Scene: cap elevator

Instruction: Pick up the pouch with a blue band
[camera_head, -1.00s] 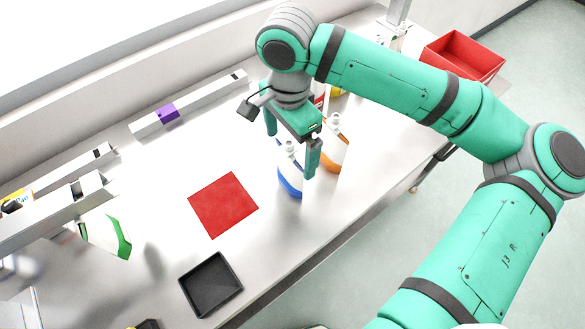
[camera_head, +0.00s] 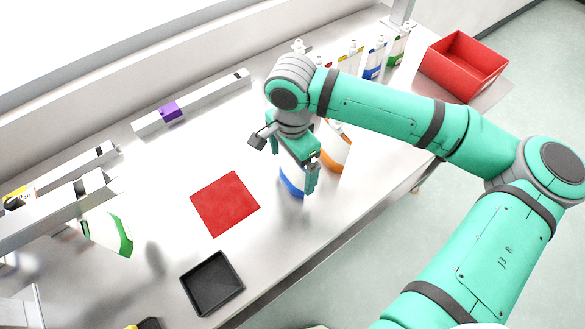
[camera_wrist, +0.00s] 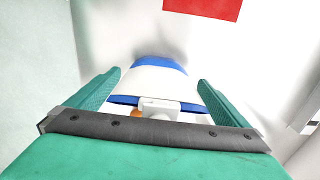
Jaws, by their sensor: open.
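The pouch with a blue band (camera_head: 291,183) stands on the white table, partly hidden behind my gripper in the head view. It is white with a blue band low down. In the wrist view the pouch (camera_wrist: 155,80) lies between my two fingers, its white cap close to the palm. My gripper (camera_head: 292,180) is open and lowered around the pouch, with one finger on each side. Gaps show between the fingers and the pouch in the wrist view.
An orange-banded pouch (camera_head: 336,150) stands close on the right of my gripper. A red square (camera_head: 225,203) and a black tray (camera_head: 212,283) lie to the left and front. Several pouches (camera_head: 374,58) stand at the back near a red bin (camera_head: 464,65).

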